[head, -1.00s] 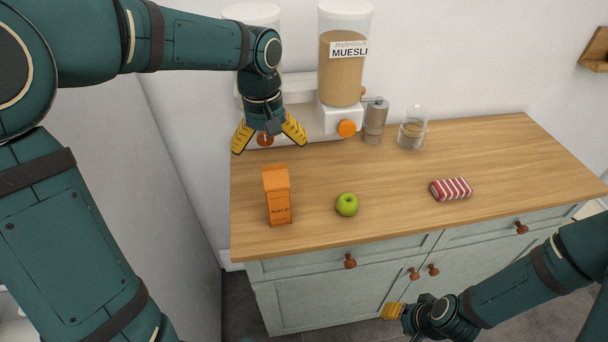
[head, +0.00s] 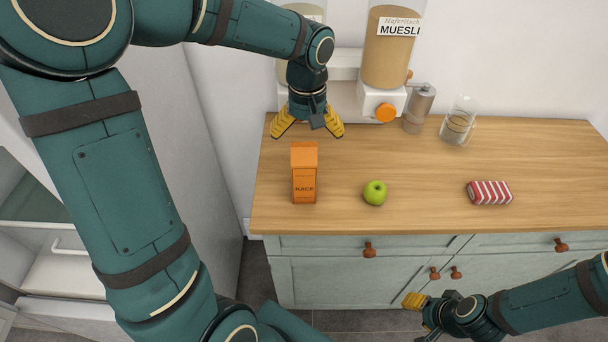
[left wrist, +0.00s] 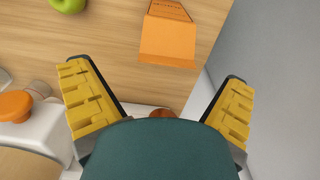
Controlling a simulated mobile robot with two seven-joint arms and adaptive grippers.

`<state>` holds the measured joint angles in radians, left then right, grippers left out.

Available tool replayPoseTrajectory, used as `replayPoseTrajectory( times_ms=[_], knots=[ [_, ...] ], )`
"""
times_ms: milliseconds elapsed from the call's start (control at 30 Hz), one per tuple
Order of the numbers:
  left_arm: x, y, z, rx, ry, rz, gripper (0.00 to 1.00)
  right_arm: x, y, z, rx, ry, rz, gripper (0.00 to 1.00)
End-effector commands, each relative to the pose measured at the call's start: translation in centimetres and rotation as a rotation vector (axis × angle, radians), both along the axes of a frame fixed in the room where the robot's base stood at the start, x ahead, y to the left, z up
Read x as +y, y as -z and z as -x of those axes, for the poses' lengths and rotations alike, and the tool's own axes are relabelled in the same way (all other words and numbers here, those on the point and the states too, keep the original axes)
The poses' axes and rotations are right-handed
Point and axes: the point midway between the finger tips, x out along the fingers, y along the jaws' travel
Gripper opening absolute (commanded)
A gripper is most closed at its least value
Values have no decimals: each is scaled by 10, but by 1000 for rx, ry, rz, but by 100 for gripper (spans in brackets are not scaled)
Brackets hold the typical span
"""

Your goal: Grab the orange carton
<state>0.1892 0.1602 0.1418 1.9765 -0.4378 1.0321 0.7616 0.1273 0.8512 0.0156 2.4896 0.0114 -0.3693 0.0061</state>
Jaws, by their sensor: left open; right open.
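The orange juice carton (head: 304,174) stands upright on the left part of the wooden counter in the head view. In the left wrist view the carton (left wrist: 168,40) shows from above, ahead of the fingers and between their lines. My left gripper (head: 307,133) is open and empty, pointing down above the counter behind the carton and apart from it. Its two yellow fingers are spread wide in the left wrist view (left wrist: 160,100). My right gripper (head: 412,312) is at the lower right, in front of the cabinet and below the counter top, away from the carton.
A green apple (head: 375,193) sits right of the carton, and a red-striped packet (head: 489,192) lies further right. A muesli dispenser (head: 392,60), a grinder (head: 419,108) and a glass jar (head: 458,122) stand at the back. The counter (head: 430,165) between them is clear.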

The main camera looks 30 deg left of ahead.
Motion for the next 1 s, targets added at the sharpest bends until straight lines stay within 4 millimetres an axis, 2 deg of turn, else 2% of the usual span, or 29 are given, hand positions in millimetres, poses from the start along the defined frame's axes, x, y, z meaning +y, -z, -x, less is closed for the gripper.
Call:
replayPoseTrajectory(
  times_ms=[200,300,400,633,667,800,867,900,1000],
  knots=[
    [2,31,11,4,0,1,100,0,6,2,4,-3,-1,47],
    [2,42,10,2,1,0,100,0,8,3,6,-4,-2,47],
    [1,48,10,3,0,2,100,0,9,3,7,-5,-2,47],
    [1,49,10,1,0,1,100,1,8,3,7,-5,-2,47],
    [1,49,10,1,0,1,93,1,8,3,7,-5,-2,47],
    [1,49,10,1,0,1,44,1,8,3,7,-5,-2,47],
    [1,49,10,1,0,1,23,1,8,3,7,-5,-2,47],
    [1,49,10,1,0,1,18,1,8,3,7,-5,-2,47],
    [1,48,10,1,0,1,18,0,8,3,7,-5,-2,47]
  ],
)
